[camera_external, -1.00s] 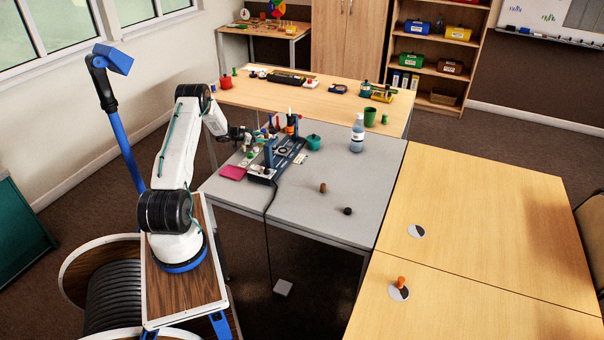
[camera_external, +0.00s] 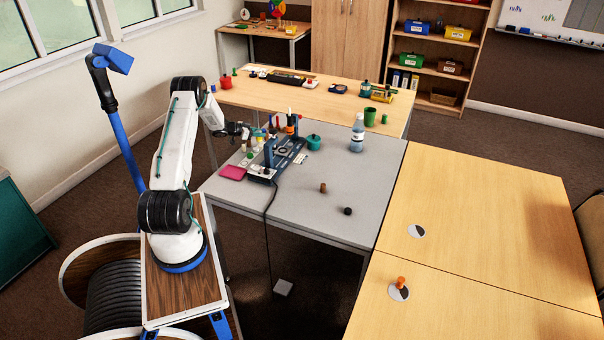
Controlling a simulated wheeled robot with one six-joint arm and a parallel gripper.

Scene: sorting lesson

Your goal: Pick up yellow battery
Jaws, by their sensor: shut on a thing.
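My gripper (camera_external: 248,132) is at the back left of the grey table, just above the small items left of the blue device. It is shut on the yellow battery, which is very small here and partly hidden by the dark fingers, so its outline is unclear. The blue and grey device (camera_external: 280,155) stands just to the right of the gripper.
A pink pad (camera_external: 233,173) lies at the table's left edge. A teal pot (camera_external: 313,142) and a bottle (camera_external: 357,133) stand to the right. A brown cylinder (camera_external: 323,188) and a black ball (camera_external: 347,211) are in front. The grey table's front right is mostly clear.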

